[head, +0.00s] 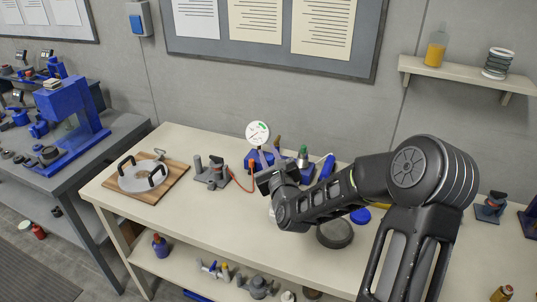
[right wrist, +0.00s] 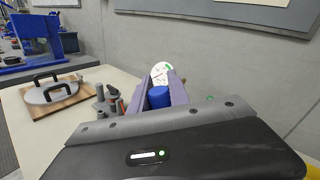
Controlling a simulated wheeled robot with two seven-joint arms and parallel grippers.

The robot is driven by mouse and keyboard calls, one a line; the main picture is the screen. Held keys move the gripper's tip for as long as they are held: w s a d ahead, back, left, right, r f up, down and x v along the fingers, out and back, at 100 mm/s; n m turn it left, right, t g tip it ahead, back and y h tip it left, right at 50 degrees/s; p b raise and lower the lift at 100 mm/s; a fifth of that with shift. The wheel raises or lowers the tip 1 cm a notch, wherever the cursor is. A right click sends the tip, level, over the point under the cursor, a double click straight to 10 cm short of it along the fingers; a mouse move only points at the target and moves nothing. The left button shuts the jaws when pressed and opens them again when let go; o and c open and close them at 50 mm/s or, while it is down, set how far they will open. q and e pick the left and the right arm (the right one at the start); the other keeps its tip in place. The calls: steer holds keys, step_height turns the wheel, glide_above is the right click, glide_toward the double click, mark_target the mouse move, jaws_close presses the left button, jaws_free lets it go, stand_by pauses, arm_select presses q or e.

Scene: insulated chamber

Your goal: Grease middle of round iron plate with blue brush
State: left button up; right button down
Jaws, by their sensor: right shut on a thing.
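The round iron plate (head: 133,181) is a pale grey disc with two black handles. It lies on a wooden board (head: 143,195) at the left of the workbench, and it also shows at the left of the right wrist view (right wrist: 52,96). My right gripper (head: 264,161) is over the back middle of the bench, to the right of the plate and apart from it. In the right wrist view its purple fingers are shut on a blue cylindrical handle (right wrist: 158,97), which looks like the blue brush. Its bristles are hidden. My left gripper is not in view.
A grey fixture (head: 211,174) with a red cable stands between plate and gripper. A white dial gauge (head: 257,133) stands at the back. A black round thing (head: 334,233) lies near my arm. The bench front between plate and arm is clear.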

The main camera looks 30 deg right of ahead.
step_height(320, 180, down, 6)
steer(key=b, duration=0.4)
stand_by(0.3)
steer(key=shift+f+b, duration=0.55)
steer(key=shift+f, duration=0.1)
stand_by(1.5)
steer(key=shift+r, duration=0.1)
step_height(320, 180, up, 7)
steer(key=p, duration=0.4)
stand_by(1.0)
